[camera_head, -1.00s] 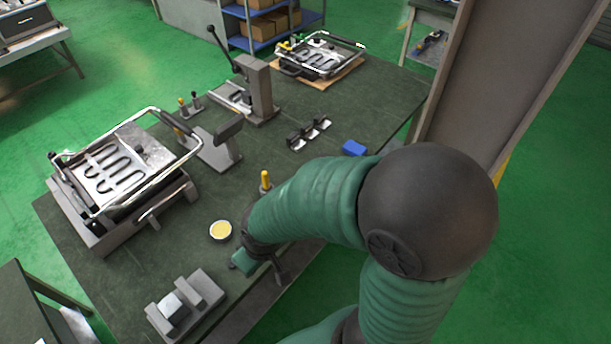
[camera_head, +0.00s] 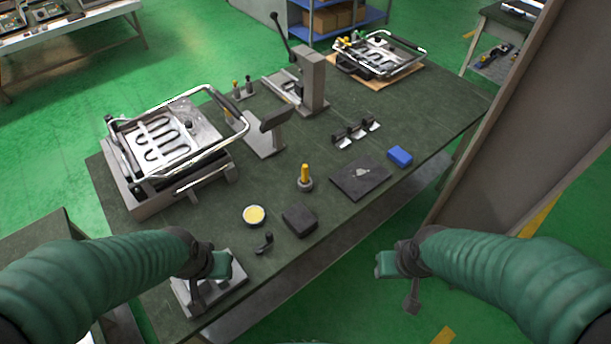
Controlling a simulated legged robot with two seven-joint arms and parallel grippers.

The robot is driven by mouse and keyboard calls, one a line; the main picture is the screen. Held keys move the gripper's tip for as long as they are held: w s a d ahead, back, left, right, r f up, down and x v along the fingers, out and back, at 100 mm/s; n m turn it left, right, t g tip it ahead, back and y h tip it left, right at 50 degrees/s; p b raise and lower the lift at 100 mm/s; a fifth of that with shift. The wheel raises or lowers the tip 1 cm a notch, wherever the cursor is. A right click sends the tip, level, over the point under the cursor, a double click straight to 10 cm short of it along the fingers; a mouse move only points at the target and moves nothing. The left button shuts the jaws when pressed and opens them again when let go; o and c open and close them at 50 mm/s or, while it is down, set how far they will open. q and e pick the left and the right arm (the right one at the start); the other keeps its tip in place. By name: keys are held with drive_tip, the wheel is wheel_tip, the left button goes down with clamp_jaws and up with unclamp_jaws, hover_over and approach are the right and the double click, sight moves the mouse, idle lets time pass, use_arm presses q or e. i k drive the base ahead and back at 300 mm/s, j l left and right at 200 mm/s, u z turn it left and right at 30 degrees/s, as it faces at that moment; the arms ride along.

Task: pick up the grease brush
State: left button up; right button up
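An upright tool with a yellow handle (camera_head: 305,174) stands in a small grey base on the table; it looks like the grease brush, though its bristles are hidden. A round tin with yellow contents (camera_head: 254,215) sits to its left and nearer. My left gripper (camera_head: 207,292) is over the grey block fixture at the table's near left corner, apart from the yellow-handled tool. My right gripper (camera_head: 411,303) hangs off the table's near right edge, over the floor. Both grippers are small and dark here, so their finger gap is unclear. I see nothing held in either.
Near the tin lie a dark block (camera_head: 299,221) and a small black knob-like part (camera_head: 264,243). A dark plate (camera_head: 360,179) and a blue block (camera_head: 399,156) are to the right. A heating-element press (camera_head: 170,150) fills the left. A tall brown panel (camera_head: 515,125) stands at right.

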sight(304, 169)
drive_tip(key=u, duration=0.3)
drive_tip(key=i+l+u, duration=0.1)
drive_tip(key=l+u, duration=0.35)
drive_tip(key=l, duration=0.25)
drive_tip(key=l+u, duration=0.5)
drive_tip(key=l, duration=0.15)
drive_tip(key=i+l, duration=0.1)
drive_tip(key=l, duration=0.55)
drive_tip(key=i+l, duration=0.1)
drive_tip(key=l, duration=0.55)
drive_tip(key=i+l+u, duration=0.1)
drive_tip(key=l, duration=0.55)
